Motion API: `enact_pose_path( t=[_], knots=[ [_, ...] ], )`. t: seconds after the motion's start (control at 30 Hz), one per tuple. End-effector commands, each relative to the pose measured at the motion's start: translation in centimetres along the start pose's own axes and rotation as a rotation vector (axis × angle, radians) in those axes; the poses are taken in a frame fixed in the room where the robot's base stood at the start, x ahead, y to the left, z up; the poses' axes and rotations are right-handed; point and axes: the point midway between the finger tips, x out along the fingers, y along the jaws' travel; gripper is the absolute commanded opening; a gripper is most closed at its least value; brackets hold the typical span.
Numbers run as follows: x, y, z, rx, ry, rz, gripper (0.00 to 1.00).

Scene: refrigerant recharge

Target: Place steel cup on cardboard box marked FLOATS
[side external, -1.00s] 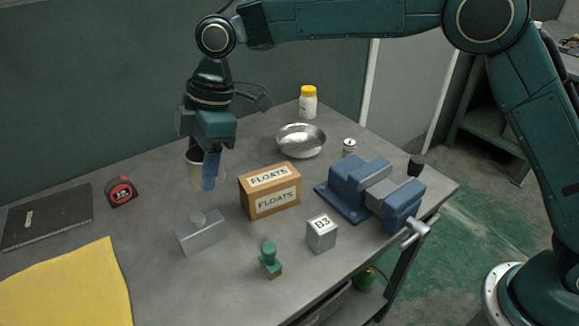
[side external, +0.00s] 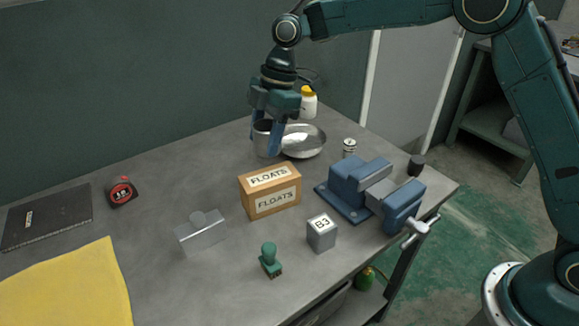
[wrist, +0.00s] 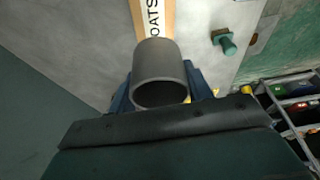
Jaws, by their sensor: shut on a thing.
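The steel cup (side external: 263,142) is a grey cylinder held in my gripper (side external: 269,139), above the table behind the cardboard box. In the wrist view the cup (wrist: 159,65) sits between the two blue fingers, its open rim facing the camera. The cardboard box marked FLOATS (side external: 258,197) stands on the table, with a label on its top and one on its front. In the wrist view part of the box (wrist: 139,14) shows beyond the cup, apart from it. The box top is bare.
A shallow metal bowl (side external: 306,141) is close to the right of my gripper. A blue vise (side external: 356,188), a B3 block (side external: 321,233), a green-handled stamp (side external: 269,261) and a grey knobbed block (side external: 201,236) stand around the box. A yellow-capped bottle (side external: 309,103) is behind.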

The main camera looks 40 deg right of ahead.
Motion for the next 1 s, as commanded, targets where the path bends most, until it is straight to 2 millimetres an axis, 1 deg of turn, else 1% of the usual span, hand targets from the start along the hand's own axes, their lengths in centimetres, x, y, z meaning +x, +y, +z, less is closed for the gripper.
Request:
enact_pose_path(
  t=[0.1, 0.2, 0.5, 0.57, 0.8, 0.9, 1.0],
  knots=[
    [1.4, -0.1, 0.4, 0.001, -0.001, -0.003, 0.27],
    [2.3, 0.0, 0.7, 0.0, -0.001, -0.001, 0.27],
    [3.0, 0.0, 0.9, 0.0, 0.0, -0.001, 0.27],
    [3.5, -0.1, 1.0, 0.0, -0.001, -0.002, 0.27],
    [5.9, 0.0, 1.8, 0.001, -0.001, -0.001, 0.27],
    [6.5, 0.0, 2.0, -0.001, -0.001, 0.0, 0.27],
    [6.6, 0.0, 2.0, -0.001, 0.0, 0.001, 0.27]
  ],
)
